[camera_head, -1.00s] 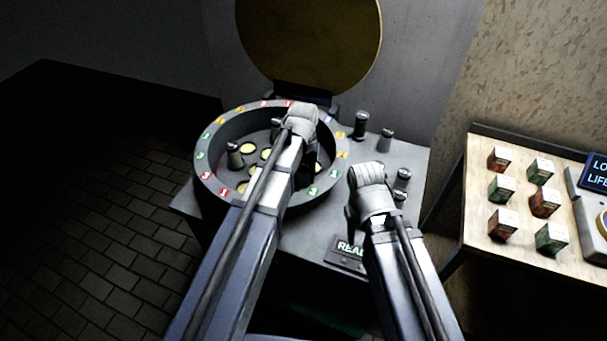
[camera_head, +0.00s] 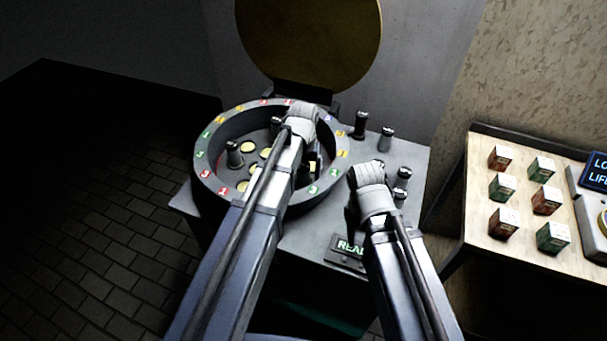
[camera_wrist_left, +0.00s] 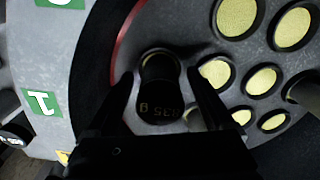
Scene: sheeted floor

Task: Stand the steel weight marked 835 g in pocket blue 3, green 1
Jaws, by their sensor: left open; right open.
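The steel weight marked 835 g (camera_wrist_left: 160,95) stands in the round drum (camera_head: 203,178), its engraved top showing upside down in the left wrist view. My left gripper (camera_wrist_left: 158,82) is open with one dark finger on each side of this weight. In the head view my left gripper (camera_head: 307,172) reaches into the drum's right side and hides the weight. My right gripper (camera_head: 351,212) is open and empty over the bench, right of the drum.
Other weights stand in the drum (camera_head: 235,155), among yellow-bottomed pockets (camera_wrist_left: 238,17). Several more weights (camera_head: 361,125) stand on the bench right of it. The round lid (camera_head: 310,45) is raised behind. A side table (camera_head: 480,215) with small boxes is at the right.

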